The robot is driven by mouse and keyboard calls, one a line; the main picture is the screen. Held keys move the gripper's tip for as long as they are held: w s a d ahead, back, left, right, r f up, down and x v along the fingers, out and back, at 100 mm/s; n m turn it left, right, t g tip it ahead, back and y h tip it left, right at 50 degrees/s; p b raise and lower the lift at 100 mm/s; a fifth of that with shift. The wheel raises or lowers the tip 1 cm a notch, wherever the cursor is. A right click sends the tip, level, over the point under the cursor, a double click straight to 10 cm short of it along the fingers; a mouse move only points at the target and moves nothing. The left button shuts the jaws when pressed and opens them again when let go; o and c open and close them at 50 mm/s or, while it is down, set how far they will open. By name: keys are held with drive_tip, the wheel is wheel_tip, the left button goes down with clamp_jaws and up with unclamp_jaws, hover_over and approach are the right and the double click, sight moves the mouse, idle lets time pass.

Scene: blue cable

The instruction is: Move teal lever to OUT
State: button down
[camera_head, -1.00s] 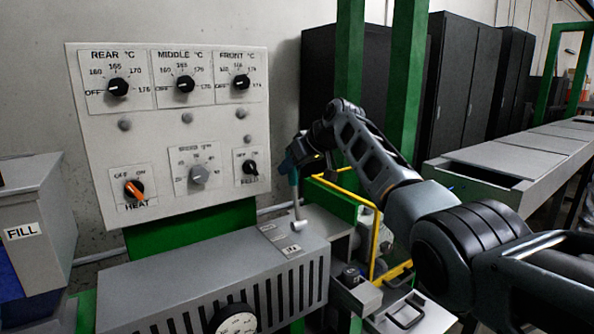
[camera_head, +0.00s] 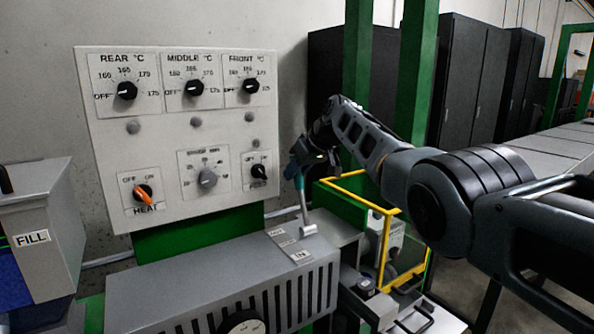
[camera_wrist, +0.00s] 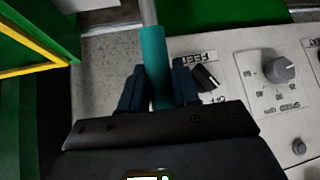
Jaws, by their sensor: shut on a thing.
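The teal lever has a teal grip (camera_head: 298,172) on a grey shaft that rises from a pivot on top of the grey slotted housing (camera_head: 200,285). It leans slightly left from its base. An IN label (camera_head: 299,255) lies on the housing in front of the pivot; other label plates behind it are too small to read. My gripper (camera_head: 305,158) is shut around the teal grip near its top. In the wrist view the two dark fingers of my gripper (camera_wrist: 159,85) flank the teal grip (camera_wrist: 155,55), with the grey shaft beyond.
The control panel (camera_head: 180,132) with several knobs stands left of my gripper; the feed knob (camera_head: 259,172) is close by. A yellow rail (camera_head: 384,250) and green posts stand to the right. A grey bin marked FILL (camera_head: 35,225) is at far left.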

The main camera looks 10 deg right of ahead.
drive_tip(key=c, duration=0.9)
unclamp_jaws()
drive_tip(key=shift+w+a+f, duration=0.1)
drive_tip(key=shift+w, duration=0.05)
drive_tip(key=b+v, duration=0.1)
drive_tip(key=v, duration=0.6)
drive_tip(key=shift+r, duration=0.35)
drive_tip(key=shift+s+d, duration=0.2)
drive_tip(key=shift+s, duration=0.05)
